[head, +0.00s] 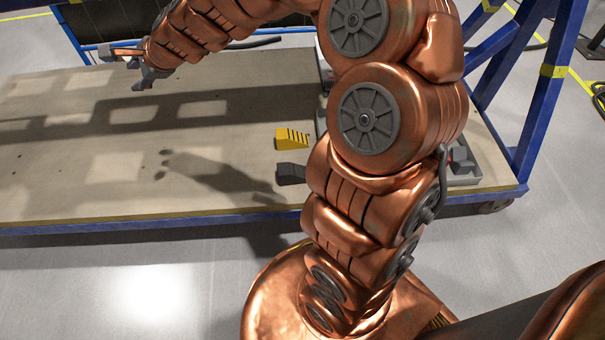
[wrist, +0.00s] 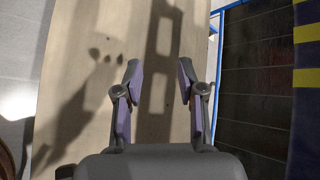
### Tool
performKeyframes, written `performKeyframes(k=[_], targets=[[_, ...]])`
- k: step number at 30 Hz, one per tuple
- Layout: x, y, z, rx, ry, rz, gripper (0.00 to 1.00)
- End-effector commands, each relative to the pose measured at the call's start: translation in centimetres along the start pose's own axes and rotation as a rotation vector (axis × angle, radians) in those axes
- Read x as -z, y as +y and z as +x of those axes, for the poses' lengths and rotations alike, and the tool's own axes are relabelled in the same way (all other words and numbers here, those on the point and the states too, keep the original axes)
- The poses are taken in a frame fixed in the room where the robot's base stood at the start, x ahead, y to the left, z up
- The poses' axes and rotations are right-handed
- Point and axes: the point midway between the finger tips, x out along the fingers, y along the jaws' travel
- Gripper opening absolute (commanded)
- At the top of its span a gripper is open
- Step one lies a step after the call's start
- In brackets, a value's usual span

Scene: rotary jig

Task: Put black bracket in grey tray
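A black bracket (head: 290,173) lies near the front edge of the table, just left of my arm in the head view; my arm may hide part of it. My gripper (head: 142,80) is far off at the back left, above the table. In the wrist view my gripper (wrist: 160,76) is open, with only bare tabletop between its fingers. I cannot make out a grey tray for certain. A grey flat part (head: 463,168) shows right of my arm, mostly hidden behind it.
A yellow bracket (head: 292,139) lies just behind the black one. The wooden table (head: 90,180) is largely bare on the left, with shadows across it. A blue frame post (head: 548,90) rises at the right end. Dark panels (wrist: 256,80) stand beside the table in the wrist view.

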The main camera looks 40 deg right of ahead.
Motion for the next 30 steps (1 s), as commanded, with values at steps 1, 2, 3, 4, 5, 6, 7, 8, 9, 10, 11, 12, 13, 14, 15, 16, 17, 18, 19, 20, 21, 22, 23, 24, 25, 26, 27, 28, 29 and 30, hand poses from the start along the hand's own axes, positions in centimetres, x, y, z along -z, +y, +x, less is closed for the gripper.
performKeyframes(k=[1,2,3,4,5,6,7,8,9,10,11,12,13,14,15,16,17,18,19,20,21,22,23,24,25,26,27,28,29,30], targets=[[-1.6,2.5,-1.5,-0.069,-0.03,-0.143,0.39],[-2.2,4.3,-2.3,-0.116,-0.045,-0.229,0.39],[-2.9,6.7,-3.4,-0.18,-0.067,-0.342,0.39],[-3.2,8.4,-4.4,-0.227,-0.084,-0.427,0.39],[-3.3,10.1,-5.4,-0.273,-0.098,-0.508,0.39],[-3.3,12.5,-6.8,-0.343,-0.121,-0.613,0.39],[-3.1,14.3,-7.9,-0.394,-0.136,-0.689,0.39],[-2.8,16.1,-9.1,-0.447,-0.152,-0.765,0.39],[-2.2,18.5,-10.8,-0.521,-0.175,-0.859,0.39],[-1.6,20.0,-12.1,-0.574,-0.19,-0.927,0.39],[-0.9,21.7,-13.5,-0.632,-0.207,-0.992,0.39],[0.1,23.7,-15.5,-0.709,-0.232,-1.071,0.39],[1.0,25.2,-16.9,-0.769,-0.251,-1.126,0.39],[1.8,26.6,-18.5,-0.829,-0.271,-1.174,0.39],[2.9,28.2,-20.5,-0.899,-0.296,-1.234,0.39],[3.6,29.3,-22.0,-0.954,-0.318,-1.269,0.39],[4.4,30.2,-23.3,-1.004,-0.336,-1.301,0.39],[5.3,31.4,-25.1,-1.068,-0.364,-1.334,0.39],[5.9,32.1,-26.3,-1.106,-0.382,-1.354,0.39],[6.4,32.8,-27.4,-1.143,-0.399,-1.37,0.39],[7.0,33.5,-28.7,-1.186,-0.42,-1.384,0.39],[7.4,33.8,-29.4,-1.211,-0.43,-1.394,0.39],[7.7,34.1,-30.0,-1.231,-0.441,-1.401,0.39],[7.9,34.4,-30.6,-1.253,-0.453,-1.406,0.39],[8.0,34.6,-31.0,-1.264,-0.461,-1.409,0.39],[8.1,34.7,-31.2,-1.272,-0.466,-1.411,0.39],[8.2,34.8,-31.4,-1.278,-0.469,-1.413,0.39],[8.2,34.8,-31.5,-1.28,-0.47,-1.414,0.39],[8.2,34.8,-31.5,-1.28,-0.471,-1.414,0.39],[8.2,34.8,-31.4,-1.28,-0.47,-1.414,0.39]])
